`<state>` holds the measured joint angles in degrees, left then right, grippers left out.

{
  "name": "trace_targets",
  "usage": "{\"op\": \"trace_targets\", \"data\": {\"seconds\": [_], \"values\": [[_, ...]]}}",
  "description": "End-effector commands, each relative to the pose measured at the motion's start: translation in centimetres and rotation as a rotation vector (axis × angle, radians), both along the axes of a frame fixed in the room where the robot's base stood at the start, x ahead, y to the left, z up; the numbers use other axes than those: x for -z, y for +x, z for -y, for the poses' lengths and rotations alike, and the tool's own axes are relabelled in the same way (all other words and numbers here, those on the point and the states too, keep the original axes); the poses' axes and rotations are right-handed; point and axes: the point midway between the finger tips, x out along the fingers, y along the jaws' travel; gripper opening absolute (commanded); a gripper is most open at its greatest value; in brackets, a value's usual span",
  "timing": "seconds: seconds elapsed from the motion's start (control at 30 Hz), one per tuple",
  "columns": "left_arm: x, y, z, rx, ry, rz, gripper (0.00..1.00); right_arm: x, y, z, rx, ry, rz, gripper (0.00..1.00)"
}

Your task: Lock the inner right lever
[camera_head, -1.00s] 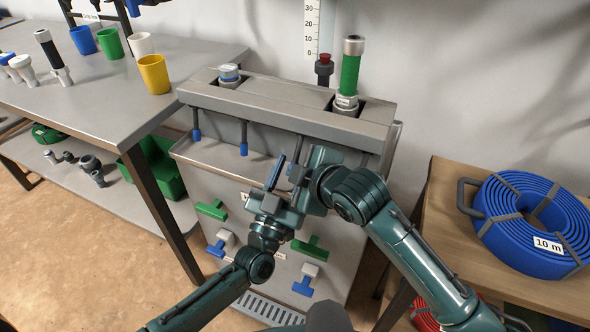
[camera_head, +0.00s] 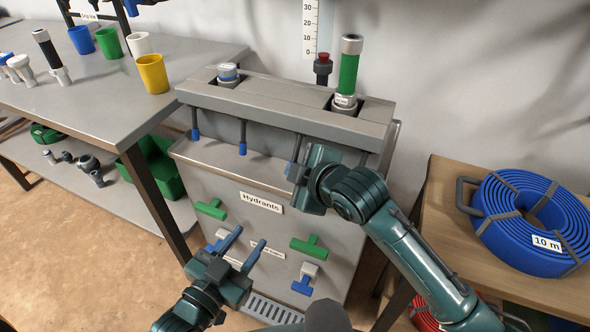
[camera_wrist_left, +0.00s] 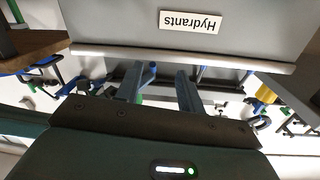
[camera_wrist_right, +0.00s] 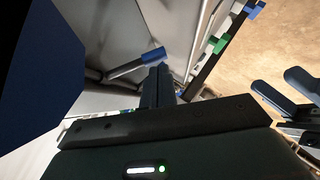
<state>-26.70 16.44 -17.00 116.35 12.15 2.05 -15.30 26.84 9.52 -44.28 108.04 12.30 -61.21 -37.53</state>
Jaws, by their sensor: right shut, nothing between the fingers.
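The manifold (camera_head: 240,172) has dark levers with blue tips hanging under its grey top bar. The outer left lever (camera_head: 195,133) and inner left lever (camera_head: 243,149) hang clear. The inner right lever (camera_head: 297,148) is partly hidden by my right gripper (camera_head: 290,171). In the right wrist view a blue-tipped lever (camera_wrist_right: 153,56) lies just beyond the fingertips of my shut, empty right gripper (camera_wrist_right: 160,68); I cannot tell whether they touch. The outer right lever is hidden in the head view. My left gripper (camera_head: 248,244) is open and empty in front of the lower panel.
Green T-handles (camera_head: 308,247) and blue handles (camera_head: 303,286) stick out of the panel near my left gripper. A green-sleeved fitting (camera_head: 349,72) stands in the right top socket. A table with a blue hose coil (camera_head: 535,222) is to the right. A workbench (camera_head: 100,100) is left.

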Motion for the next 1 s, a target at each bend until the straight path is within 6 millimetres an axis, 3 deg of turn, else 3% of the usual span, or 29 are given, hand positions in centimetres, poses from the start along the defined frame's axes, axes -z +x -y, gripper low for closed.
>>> {"op": "trace_targets", "data": {"seconds": [0.03,0.2,0.37,0.53,0.8,0.9,1.0], "values": [[0.2,-1.5,-1.1,-0.021,0.036,-0.064,0.38,0.0,0.0,0.0,0.0,0.0,0.0,0.0],[0.4,-5.2,-4.1,-0.094,0.129,-0.238,0.38,0.0,0.0,0.0,0.0,0.0,0.0,0.0],[-1.4,-7.5,-1.6,-0.088,-0.001,-0.307,0.38,0.0,0.0,0.0,-0.001,-0.001,0.001,0.0],[-2.3,-8.1,-0.4,-0.078,-0.07,-0.323,0.38,0.8,0.3,0.2,0.002,-0.029,0.074,0.0],[-1.4,-7.9,-0.1,-0.067,-0.051,-0.322,0.38,2.7,1.7,0.6,0.0,-0.11,0.328,0.0],[-2.7,-8.0,-0.4,-0.078,-0.069,-0.321,0.38,2.6,2.2,0.8,0.0,-0.116,0.345,0.0],[-2.9,-8.2,-0.5,-0.082,-0.08,-0.321,0.38,3.0,2.4,0.8,0.0,-0.114,0.343,0.0]]}}
